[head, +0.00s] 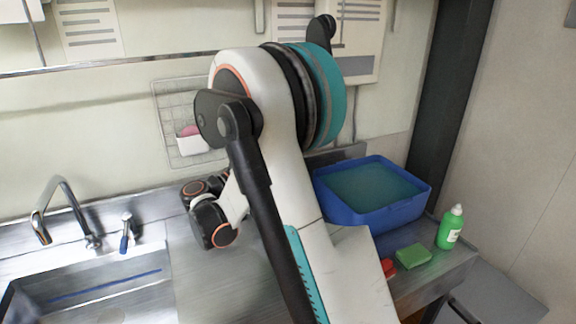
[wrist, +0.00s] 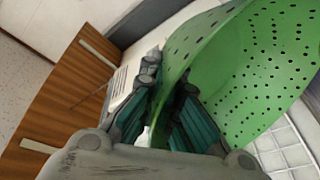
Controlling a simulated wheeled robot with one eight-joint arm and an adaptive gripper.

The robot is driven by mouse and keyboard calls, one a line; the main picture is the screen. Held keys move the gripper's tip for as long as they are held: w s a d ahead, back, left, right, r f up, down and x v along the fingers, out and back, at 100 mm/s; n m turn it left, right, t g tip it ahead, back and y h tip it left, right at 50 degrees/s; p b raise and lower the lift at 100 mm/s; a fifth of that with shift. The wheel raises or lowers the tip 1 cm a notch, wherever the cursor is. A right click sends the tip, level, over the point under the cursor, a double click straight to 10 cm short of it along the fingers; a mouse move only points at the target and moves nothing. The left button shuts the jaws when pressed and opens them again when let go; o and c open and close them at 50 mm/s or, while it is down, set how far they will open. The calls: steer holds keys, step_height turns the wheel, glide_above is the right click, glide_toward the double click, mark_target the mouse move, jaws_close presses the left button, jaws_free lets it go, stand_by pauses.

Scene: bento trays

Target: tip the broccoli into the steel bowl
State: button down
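A green perforated colander (wrist: 240,75) fills the upper right of the wrist view, steeply tilted in the picture. Its edge passes between the teal-padded fingers of my gripper (wrist: 162,100), which is shut on it. I see no broccoli and no steel bowl in either view. The colander's contents, if any, are hidden. In the head view my arm stands across the middle and my gripper cannot be made out.
A sink (head: 90,295) with a faucet (head: 68,210) is at left. A blue tub (head: 345,208) of water stands at right, near a green sponge (head: 412,256), a red item (head: 388,268) and a green bottle (head: 450,230). Wooden cabinet fronts (wrist: 62,105) show in the wrist view.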

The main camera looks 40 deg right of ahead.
steer(key=shift+w+a+f+h+b, duration=0.15)
steer(key=shift+a+h+b, duration=0.2)
steer(key=shift+a, duration=0.1)
steer(key=w+a+f+n+t+h+b, duration=0.3)
steer(key=a+f+n+t+h+b, duration=0.1)
steer(key=a, duration=0.5)
steer(key=shift+w+a+f+n+h+b, duration=0.15)
steer(key=shift+a+f+n+h+b, duration=0.2)
steer(key=shift+n+h+b, duration=0.85)
steer(key=shift+m+t, duration=0.3)
steer(key=shift+m, duration=0.1)
steer(key=shift+d+r+h+p, duration=0.1)
steer(key=shift+h+p, duration=0.15)
steer(key=shift+p, duration=0.05)
